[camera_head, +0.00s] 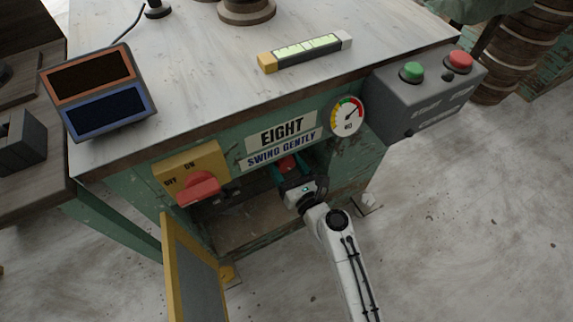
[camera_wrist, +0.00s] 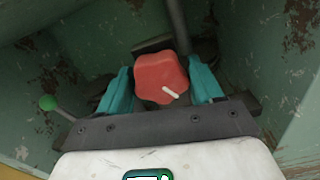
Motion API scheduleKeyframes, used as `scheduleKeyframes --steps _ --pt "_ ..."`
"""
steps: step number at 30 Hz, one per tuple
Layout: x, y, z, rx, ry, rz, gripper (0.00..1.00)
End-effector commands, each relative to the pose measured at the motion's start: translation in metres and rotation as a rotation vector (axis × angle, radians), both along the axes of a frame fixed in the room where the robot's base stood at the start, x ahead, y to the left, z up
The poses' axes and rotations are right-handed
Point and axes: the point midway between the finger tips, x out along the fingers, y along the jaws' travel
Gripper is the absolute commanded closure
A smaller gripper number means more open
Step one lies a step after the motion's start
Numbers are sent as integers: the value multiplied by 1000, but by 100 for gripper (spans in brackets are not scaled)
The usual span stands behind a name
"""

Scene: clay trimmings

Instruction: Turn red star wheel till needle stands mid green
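The red star wheel (camera_wrist: 161,78) sits inside the open cabinet, with a white mark at its lower right in the wrist view. In the head view it is a small red patch (camera_head: 287,163), mostly hidden by my gripper. My gripper (camera_head: 289,169) reaches into the opening. Its teal fingers (camera_wrist: 161,82) flank the wheel left and right, very close to it; whether they press on it I cannot tell. The round gauge (camera_head: 347,117) is on the cabinet front, with red, yellow and green bands. Its dark needle seems to point up and right; its exact band is too small to tell.
A yellow door (camera_head: 190,268) hangs open left of my arm. A red switch (camera_head: 199,188) on a yellow plate is beside the opening. A grey button box (camera_head: 425,95) is at right. A level (camera_head: 305,50) lies on top.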

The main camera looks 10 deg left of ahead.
Motion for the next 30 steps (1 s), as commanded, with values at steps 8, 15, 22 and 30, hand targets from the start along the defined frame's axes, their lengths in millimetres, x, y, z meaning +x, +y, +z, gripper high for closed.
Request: scheduleKeyframes --steps 8,15,22,30 --pt "0 0 0 0 0 0 62" --pt "0 0 0 -2 -2 0 74" --pt "0 0 0 -46 -31 0 74" --pt "0 0 -1 -196 -133 0 74"
